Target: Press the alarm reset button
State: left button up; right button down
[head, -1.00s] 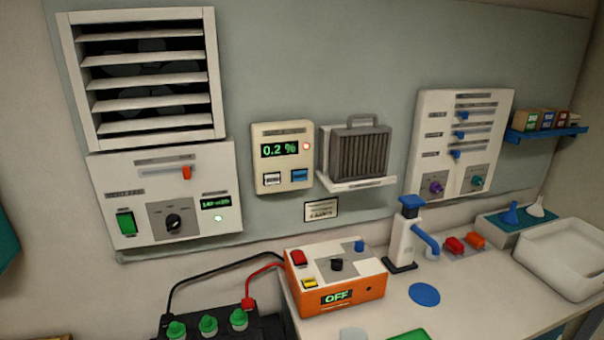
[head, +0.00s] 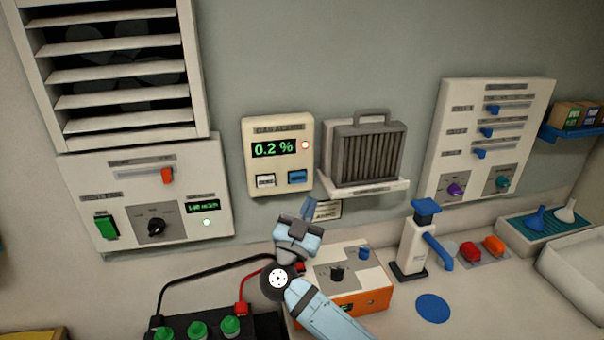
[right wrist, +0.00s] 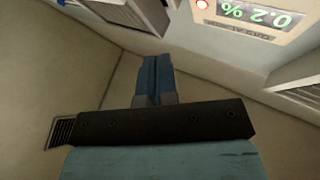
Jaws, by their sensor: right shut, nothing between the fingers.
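The cream alarm panel (head: 254,134) hangs on the grey wall board. Its display (head: 274,148) reads 0.2 %, with a small lamp (head: 305,145) to the right. My left gripper is not seen.
A grey filter unit (head: 368,153) on a white shelf (head: 366,189) stands out right of the panel. Below are an orange charger box (head: 372,300), partly hidden by my right arm, and a white dispenser (head: 410,250). A ventilation control panel (head: 78,185) is at left.

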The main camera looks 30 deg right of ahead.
aim_at(298, 178)
pick_arm(q)
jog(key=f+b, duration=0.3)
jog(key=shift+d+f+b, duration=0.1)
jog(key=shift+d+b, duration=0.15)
jog(key=shift+b, duration=0.1)
pick_arm(e)
jog(key=w, duration=0.2)
jog(key=w+d, duration=0.1)
jog(key=w, duration=0.2)
jog(key=w+d, duration=0.1)
jog(key=w, duration=0.2)
jog(key=shift+w, duration=0.15)
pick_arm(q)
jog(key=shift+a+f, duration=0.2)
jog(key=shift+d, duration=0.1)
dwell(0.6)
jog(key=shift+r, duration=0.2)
pick_arm(e)
jog(key=shift+w+r, duration=0.1)
dwell(0.4)
jog(key=shift+w, duration=0.15)
pick_arm(q)
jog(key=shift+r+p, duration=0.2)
jog(key=shift+p, duration=0.15)
pick_arm(e)
jog(key=shift+w+d, duration=0.1)
jog(key=shift+w, duration=0.05)
